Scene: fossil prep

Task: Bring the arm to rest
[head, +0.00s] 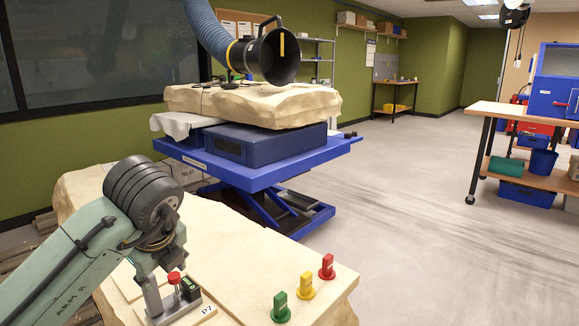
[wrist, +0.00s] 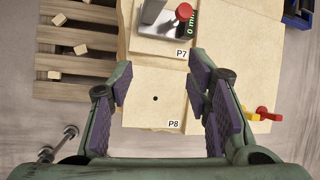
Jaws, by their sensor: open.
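My gripper (wrist: 160,82) is open and empty in the wrist view. Its two purple-padded fingers are spread over a pale stone block, above the flat area with the P8 label (wrist: 173,124) and a small dark hole (wrist: 155,98). In the head view my green arm (head: 75,258) reaches in from the lower left, with a dark round joint (head: 145,195). The fingers cannot be made out there. A grey metal device with a red knob (wrist: 183,11) stands by the P7 label (wrist: 181,53), just beyond the fingertips; its knob also shows in the head view (head: 174,277).
A blue lift table (head: 250,175) with a stone slab (head: 255,105) is behind, under a black extraction hood (head: 272,57).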

